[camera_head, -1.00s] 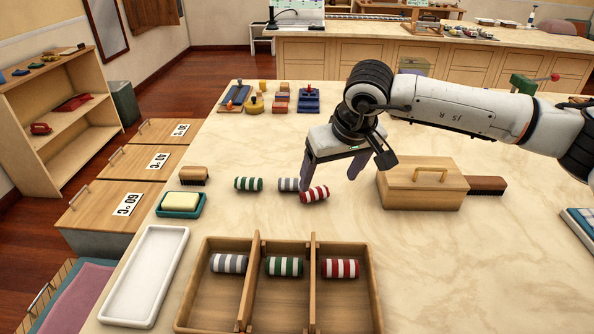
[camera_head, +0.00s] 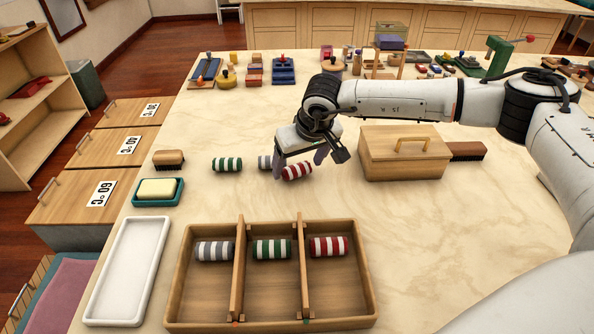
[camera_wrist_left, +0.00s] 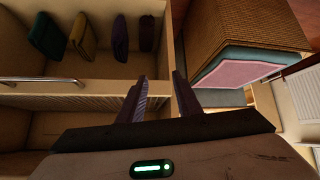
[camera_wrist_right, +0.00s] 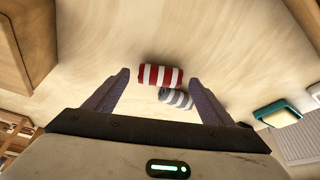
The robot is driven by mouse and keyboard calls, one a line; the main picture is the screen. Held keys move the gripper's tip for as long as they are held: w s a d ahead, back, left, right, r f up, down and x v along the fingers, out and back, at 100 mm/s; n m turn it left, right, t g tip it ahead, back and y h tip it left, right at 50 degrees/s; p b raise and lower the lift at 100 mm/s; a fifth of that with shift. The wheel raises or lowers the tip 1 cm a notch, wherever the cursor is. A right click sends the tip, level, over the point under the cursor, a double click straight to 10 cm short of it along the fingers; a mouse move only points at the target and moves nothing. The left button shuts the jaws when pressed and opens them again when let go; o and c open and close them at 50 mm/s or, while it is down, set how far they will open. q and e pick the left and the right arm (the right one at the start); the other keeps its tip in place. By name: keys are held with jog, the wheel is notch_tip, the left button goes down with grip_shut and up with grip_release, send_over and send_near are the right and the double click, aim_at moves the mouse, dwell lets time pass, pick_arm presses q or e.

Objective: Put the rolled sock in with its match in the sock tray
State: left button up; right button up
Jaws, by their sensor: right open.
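A red-striped rolled sock (camera_head: 297,171) lies on the table beside a grey-striped one (camera_head: 265,162) and a green-striped one (camera_head: 227,164). My right gripper (camera_head: 300,164) is open above the red sock. In the right wrist view, the red sock (camera_wrist_right: 160,76) shows between the fingertips, with the grey sock (camera_wrist_right: 176,98) close beside it. The wooden sock tray (camera_head: 272,322) has three compartments: grey-striped sock (camera_head: 215,250) left, green-striped (camera_head: 271,249) middle, red-striped (camera_head: 328,246) right. My left gripper (camera_wrist_left: 160,80) is open and empty, away from the table.
A lidded wooden box (camera_head: 405,166) and dark brush (camera_head: 467,151) stand right of the right gripper. A white tray (camera_head: 128,270), soap dish (camera_head: 158,192) and small brush (camera_head: 169,159) line the left edge. In the left wrist view, an open compartment (camera_wrist_left: 90,70) holds folded cloths.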

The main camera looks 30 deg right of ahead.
jog(key=shift+f, duration=0.15)
jog(key=shift+w, duration=0.1)
jog(key=c, duration=1.2)
